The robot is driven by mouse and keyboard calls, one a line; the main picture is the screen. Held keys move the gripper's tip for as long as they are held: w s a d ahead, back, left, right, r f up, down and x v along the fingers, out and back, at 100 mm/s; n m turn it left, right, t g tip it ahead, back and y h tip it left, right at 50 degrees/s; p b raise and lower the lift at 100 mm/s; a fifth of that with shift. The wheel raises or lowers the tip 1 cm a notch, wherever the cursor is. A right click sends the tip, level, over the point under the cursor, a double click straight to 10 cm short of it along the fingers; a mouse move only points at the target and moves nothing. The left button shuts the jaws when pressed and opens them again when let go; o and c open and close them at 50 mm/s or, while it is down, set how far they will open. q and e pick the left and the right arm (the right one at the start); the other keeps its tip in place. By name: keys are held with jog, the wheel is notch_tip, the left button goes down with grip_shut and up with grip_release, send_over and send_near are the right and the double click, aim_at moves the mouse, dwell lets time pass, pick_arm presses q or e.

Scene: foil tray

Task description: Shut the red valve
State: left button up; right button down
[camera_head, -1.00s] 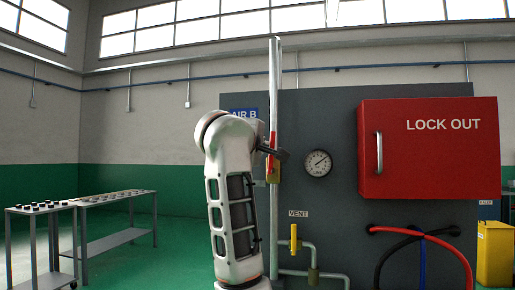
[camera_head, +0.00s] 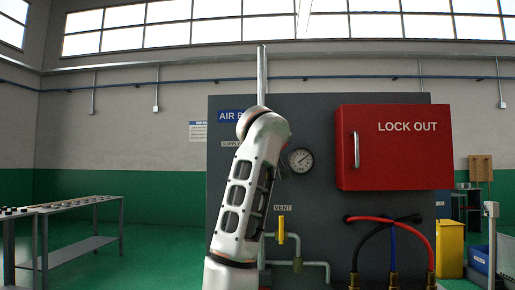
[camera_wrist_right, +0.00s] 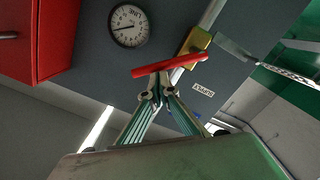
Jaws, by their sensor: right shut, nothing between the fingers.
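The red valve's long handle (camera_wrist_right: 160,67) shows in the right wrist view, reaching left from its brass body (camera_wrist_right: 197,43) at an angle to the grey pipe (camera_wrist_right: 212,14). My right gripper (camera_wrist_right: 155,96) is shut and empty, its fingertips just below the handle's middle in that view. I cannot tell whether they touch it. In the head view my arm (camera_head: 246,185) stands in front of the pipe (camera_head: 262,75) and hides the red valve and the gripper. My left gripper is in neither view.
The dark panel holds a gauge (camera_head: 300,161), a red LOCK OUT box (camera_head: 394,148) and a yellow vent valve handle (camera_head: 281,229). Hoses (camera_head: 392,236) hang below the box. A yellow bin (camera_head: 450,248) stands right, a bench (camera_head: 85,203) left.

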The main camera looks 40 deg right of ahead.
pick_arm(q)
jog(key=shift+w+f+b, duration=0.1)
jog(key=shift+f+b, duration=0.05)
jog(key=shift+b, duration=1)
pick_arm(e)
jog(key=f+m, duration=0.1)
jog(key=m, duration=0.1)
jog(key=s+d+f+m, duration=0.1)
jog(key=m, duration=0.1)
jog(key=s+d+f+m, duration=0.1)
jog(key=f+m, duration=0.1)
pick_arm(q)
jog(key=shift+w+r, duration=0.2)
pick_arm(e)
jog(key=shift+s, duration=0.1)
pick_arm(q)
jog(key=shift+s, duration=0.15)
